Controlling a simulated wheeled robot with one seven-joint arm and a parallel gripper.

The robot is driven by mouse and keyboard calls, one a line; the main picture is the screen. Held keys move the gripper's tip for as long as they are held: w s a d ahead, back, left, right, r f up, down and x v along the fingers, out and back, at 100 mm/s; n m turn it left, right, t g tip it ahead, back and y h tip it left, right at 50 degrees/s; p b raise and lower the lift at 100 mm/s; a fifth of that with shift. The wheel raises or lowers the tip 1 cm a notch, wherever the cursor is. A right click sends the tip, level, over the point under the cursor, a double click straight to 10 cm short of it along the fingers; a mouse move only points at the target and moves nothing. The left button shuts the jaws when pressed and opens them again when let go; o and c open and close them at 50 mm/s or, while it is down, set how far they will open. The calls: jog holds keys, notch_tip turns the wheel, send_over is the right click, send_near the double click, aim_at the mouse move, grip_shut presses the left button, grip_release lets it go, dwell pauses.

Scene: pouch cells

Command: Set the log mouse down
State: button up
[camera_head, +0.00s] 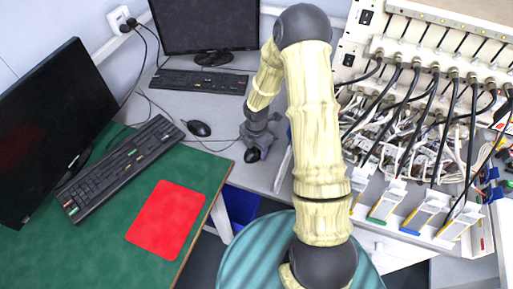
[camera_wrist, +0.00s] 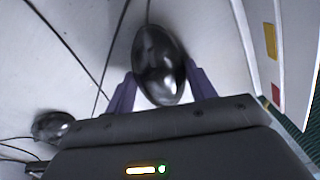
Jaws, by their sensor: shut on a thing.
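My gripper (camera_wrist: 160,82) is shut on a black computer mouse (camera_wrist: 158,55), which sits between its two purple fingers in the wrist view. In the head view my gripper (camera_head: 257,145) points down over the grey desk, and the held mouse (camera_head: 252,155) shows as a small dark shape at its tip. I cannot tell whether the held mouse touches the desk. A second black mouse (camera_head: 198,128) lies on the grey desk to the left of my gripper; it also shows at lower left in the wrist view (camera_wrist: 52,126).
A red mat (camera_head: 166,220) lies on the green desk (camera_head: 100,252) beside a black keyboard (camera_head: 118,167). Another keyboard (camera_head: 199,82) and a monitor (camera_head: 207,25) stand at the back. A cabled test rack (camera_head: 430,60) fills the right. Thin cables cross the grey desk.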

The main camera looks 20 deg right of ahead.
aim_at(256, 148)
jog(key=shift+f, duration=0.15)
jog(key=o, duration=1)
notch_tip(256, 148, up, 12)
jog(key=shift+r+p, duration=0.15)
jog(key=shift+p, duration=0.4)
